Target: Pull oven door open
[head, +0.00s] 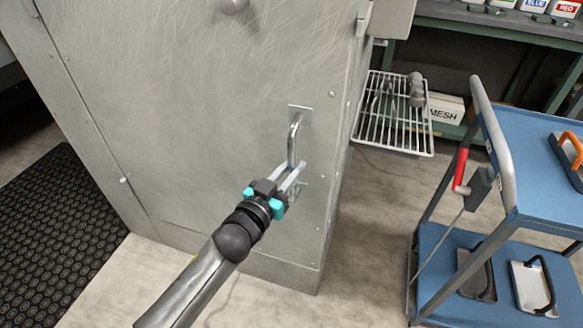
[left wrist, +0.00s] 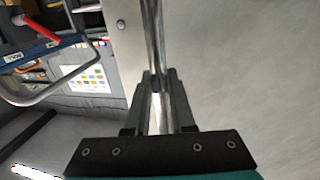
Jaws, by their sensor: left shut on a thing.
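The oven door (head: 190,110) is a large scratched metal panel in the head view, and it looks closed. Its upright bar handle (head: 294,140) is fixed near the door's right edge. My left gripper (head: 292,174) is shut on the lower part of the handle. In the left wrist view, the handle (left wrist: 153,45) runs down between the two fingers of my left gripper (left wrist: 155,85), with the bare door (left wrist: 240,70) beside it. My right gripper is in neither view.
A wire rack (head: 390,135) sticks out right of the oven. A blue two-shelf cart (head: 540,185) with a grey push handle stands at the right. A black mat (head: 65,225) lies on the floor at the left. Bare floor (head: 350,260) shows between oven and cart.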

